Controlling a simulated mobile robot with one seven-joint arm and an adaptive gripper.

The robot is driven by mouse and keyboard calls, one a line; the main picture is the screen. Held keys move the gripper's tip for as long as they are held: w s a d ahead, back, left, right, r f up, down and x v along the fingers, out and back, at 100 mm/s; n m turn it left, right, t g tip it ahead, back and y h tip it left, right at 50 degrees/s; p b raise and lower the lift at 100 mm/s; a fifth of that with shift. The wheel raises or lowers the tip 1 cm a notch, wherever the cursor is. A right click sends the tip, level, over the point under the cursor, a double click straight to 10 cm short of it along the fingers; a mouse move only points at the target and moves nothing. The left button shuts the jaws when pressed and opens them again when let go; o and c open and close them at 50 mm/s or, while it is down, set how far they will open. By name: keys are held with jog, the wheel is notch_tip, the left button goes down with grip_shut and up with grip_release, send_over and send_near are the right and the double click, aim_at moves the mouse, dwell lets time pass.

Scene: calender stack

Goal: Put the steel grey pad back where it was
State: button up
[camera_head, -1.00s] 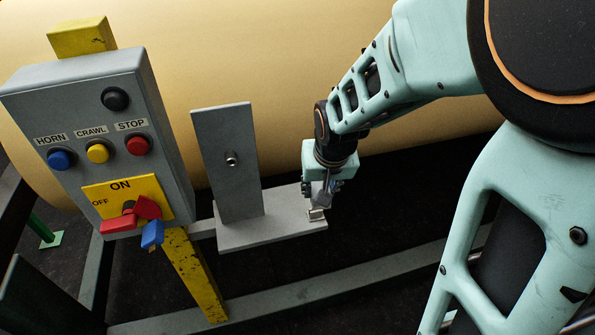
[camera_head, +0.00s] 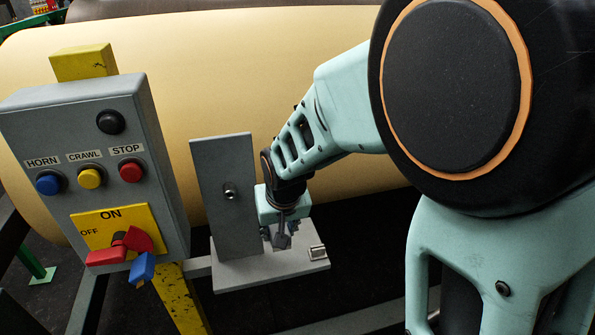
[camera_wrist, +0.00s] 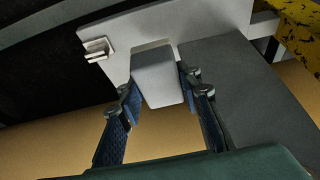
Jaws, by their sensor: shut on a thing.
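The steel grey pad (camera_wrist: 157,72) shows in the wrist view as a plain grey block between my gripper's two blue-padded fingers. In the head view my gripper (camera_head: 281,236) points down over the flat base of a grey bracket (camera_head: 250,278), just right of its upright plate (camera_head: 224,180). A small metal clip (camera_head: 317,253) sits at the base's right end, apart from the pad.
A grey control box (camera_head: 90,150) with buttons, a red-handled switch (camera_head: 120,248) and a blue tag (camera_head: 142,268) stands to the left on a yellow post (camera_head: 185,295). A large cream roll (camera_head: 200,60) lies behind. The upright plate stands close to my gripper.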

jog(key=b, duration=0.3)
send_near(294, 249)
jog(key=shift+w+a+f, duration=0.15)
jog(key=shift+w+a, duration=0.1)
jog(key=shift+a, duration=0.25)
jog(key=shift+w+a+f, duration=0.1)
jog(key=shift+w+a, duration=0.15)
jog(key=shift+a, duration=0.2)
jog(key=shift+w+d+f+b, duration=0.4)
jog(key=shift+f+b, duration=0.05)
jog(key=shift+b, duration=0.2)
jog(key=shift+w+d+f+b, duration=0.2)
jog(key=shift+f+b, duration=0.2)
jog(key=shift+b, duration=0.05)
jog(key=shift+w+f+b, duration=0.1)
jog(key=shift+f+b, duration=1.05)
jog(key=shift+f, duration=0.4)
jog(key=shift+f, duration=0.2)
jog(key=o, duration=1.2)
jog(key=shift+r, duration=0.1)
